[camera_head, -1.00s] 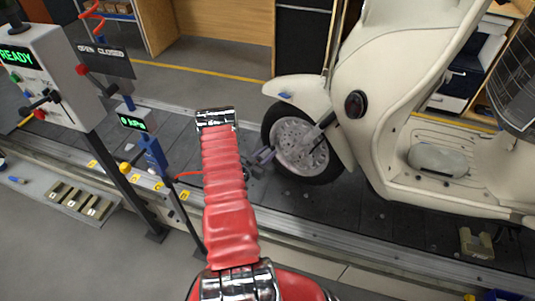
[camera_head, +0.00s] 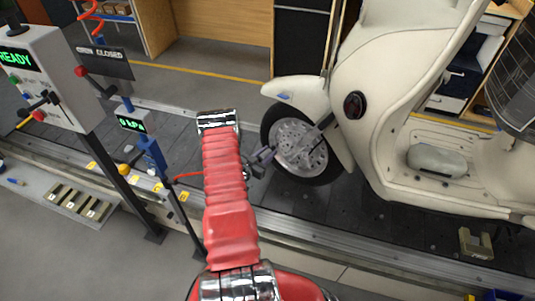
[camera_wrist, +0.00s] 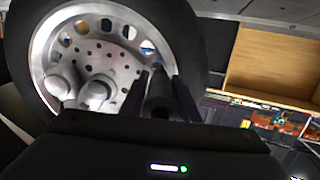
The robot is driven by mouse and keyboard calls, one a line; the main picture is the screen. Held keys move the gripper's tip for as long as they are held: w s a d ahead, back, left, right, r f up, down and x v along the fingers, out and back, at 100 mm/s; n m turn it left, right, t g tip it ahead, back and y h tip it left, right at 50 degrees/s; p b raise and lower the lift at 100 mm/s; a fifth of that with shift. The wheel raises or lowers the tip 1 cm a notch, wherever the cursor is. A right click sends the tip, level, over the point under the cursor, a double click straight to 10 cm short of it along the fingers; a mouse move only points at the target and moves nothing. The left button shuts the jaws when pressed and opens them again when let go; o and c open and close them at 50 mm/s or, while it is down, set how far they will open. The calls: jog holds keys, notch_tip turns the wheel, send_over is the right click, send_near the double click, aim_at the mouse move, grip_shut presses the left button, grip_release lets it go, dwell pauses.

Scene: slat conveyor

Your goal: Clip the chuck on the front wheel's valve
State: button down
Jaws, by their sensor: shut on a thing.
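The front wheel (camera_head: 318,160) of the cream scooter has a silver rim with holes and a black tyre. It fills the upper left of the wrist view (camera_wrist: 112,35). My gripper (camera_head: 262,157) is just left of the wheel in the head view, close to the rim. In the wrist view, its two dark fingers are shut on the dark cylindrical chuck (camera_wrist: 158,95), which points toward the rim. The valve cannot be made out; the chuck and fingers cover part of the rim. Whether the chuck touches anything is unclear.
The scooter (camera_head: 388,60) stands on the dark slat conveyor (camera_head: 360,212). A red hose (camera_head: 188,175) runs from a blue post (camera_head: 152,155) behind my arm. A grey control box (camera_head: 45,75) reads READY. Two rounded bosses (camera_wrist: 95,92) protrude from the wheel hub beside the chuck.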

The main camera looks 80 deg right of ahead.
jog(key=shift+d, duration=0.1)
jog(key=c, duration=1.3)
grip_release()
jog(key=shift+o, duration=0.2)
jog(key=v, duration=1.3)
jog(key=shift+a, duration=0.35)
